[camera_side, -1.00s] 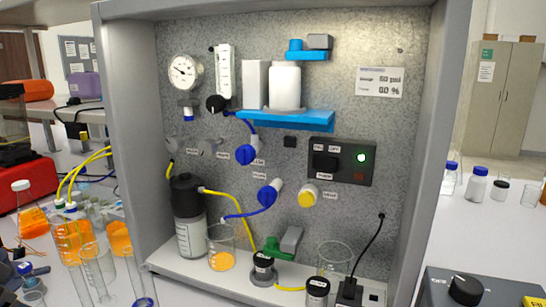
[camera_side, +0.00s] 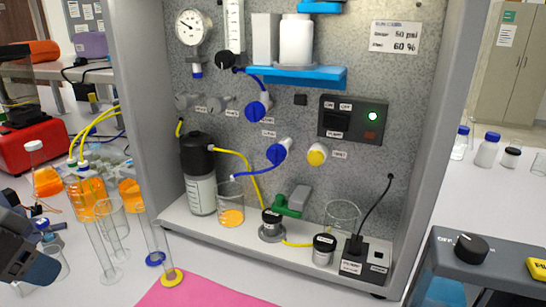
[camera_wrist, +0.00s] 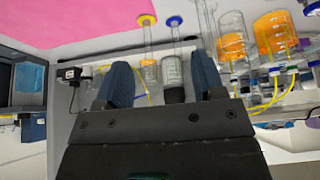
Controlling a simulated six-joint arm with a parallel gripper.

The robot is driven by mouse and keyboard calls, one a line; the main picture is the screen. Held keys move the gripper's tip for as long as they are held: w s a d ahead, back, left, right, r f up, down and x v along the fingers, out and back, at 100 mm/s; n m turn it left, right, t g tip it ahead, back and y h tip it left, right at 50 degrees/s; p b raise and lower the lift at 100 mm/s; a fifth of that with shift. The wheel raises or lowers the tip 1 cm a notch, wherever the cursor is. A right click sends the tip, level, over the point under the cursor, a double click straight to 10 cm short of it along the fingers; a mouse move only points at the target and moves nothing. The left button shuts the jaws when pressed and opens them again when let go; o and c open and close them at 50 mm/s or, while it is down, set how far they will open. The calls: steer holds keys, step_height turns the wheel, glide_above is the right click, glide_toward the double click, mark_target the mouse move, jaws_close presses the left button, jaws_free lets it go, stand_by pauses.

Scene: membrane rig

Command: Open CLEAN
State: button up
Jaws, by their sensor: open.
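The membrane rig (camera_side: 310,165) is a speckled grey panel in a grey frame. A blue valve handle (camera_side: 257,111) sits under the blue shelf, and another blue handle (camera_side: 277,154) sits lower right of it. The small labels are too blurred for me to tell which valve is CLEAN. My gripper (camera_wrist: 161,64) is open in the wrist view, with nothing between its fingers. Part of it shows at the lower left of the side view, apart from the panel.
Tall glass cylinders (camera_side: 103,240) stand left of the rig. A pink mat (camera_side: 205,291) lies in front. A control box (camera_side: 470,262) is at right.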

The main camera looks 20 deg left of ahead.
steer(key=shift+o, duration=0.4)
steer(key=w+a+m+y, duration=0.2)
steer(key=w+m+y, duration=0.2)
steer(key=w+m, duration=0.45)
steer(key=m+t+h, duration=0.4)
steer(key=m+t, duration=0.8)
steer(key=m, duration=1.7)
glide_toward(274, 157)
steer(key=w, duration=1.3)
steer(key=shift+f, duration=0.25)
steer(key=c, duration=0.9)
